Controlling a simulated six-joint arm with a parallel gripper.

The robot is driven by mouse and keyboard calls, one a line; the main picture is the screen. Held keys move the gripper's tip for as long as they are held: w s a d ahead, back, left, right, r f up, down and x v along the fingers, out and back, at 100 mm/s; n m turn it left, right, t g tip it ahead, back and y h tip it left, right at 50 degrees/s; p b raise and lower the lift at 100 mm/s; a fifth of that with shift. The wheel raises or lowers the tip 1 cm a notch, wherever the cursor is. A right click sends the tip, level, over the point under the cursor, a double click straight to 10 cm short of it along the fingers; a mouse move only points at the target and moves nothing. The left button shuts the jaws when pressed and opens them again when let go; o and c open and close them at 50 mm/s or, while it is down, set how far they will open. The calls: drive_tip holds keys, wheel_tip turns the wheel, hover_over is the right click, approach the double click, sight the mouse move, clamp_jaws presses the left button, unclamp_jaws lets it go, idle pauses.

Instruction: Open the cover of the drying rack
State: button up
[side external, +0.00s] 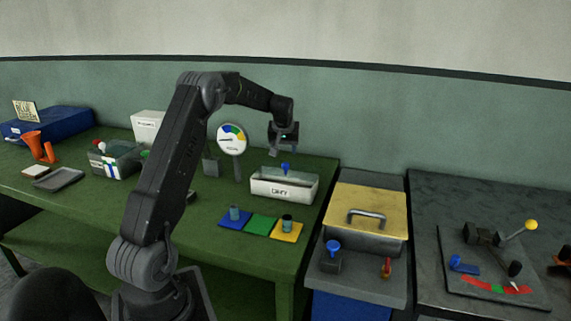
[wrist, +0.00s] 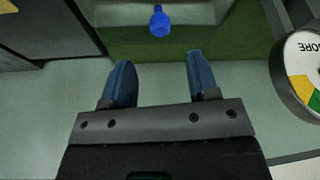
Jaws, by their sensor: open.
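The drying rack (side external: 282,191) is a white box with a dark-lettered label on its front, near the right end of the green table. A blue knob (side external: 285,168) stands on its top, and the cover looks closed, though its edges are hard to make out. The knob also shows in the wrist view (wrist: 159,22) at the top middle, ahead of the fingertips. My gripper (side external: 284,148) hangs above the rack, apart from the knob. In the wrist view my gripper (wrist: 159,66) has its two blue fingers spread with nothing between them.
A round dial (side external: 232,139) on a post stands left of the rack; it shows at right in the wrist view (wrist: 308,72). Blue, green and yellow pads (side external: 261,225) lie in front. A yellow-lidded box (side external: 355,206) with a metal handle stands to the right.

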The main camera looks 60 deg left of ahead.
sight(285, 164)
drive_tip(key=x, duration=0.8)
drive_tip(key=shift+f, duration=0.15)
clamp_jaws()
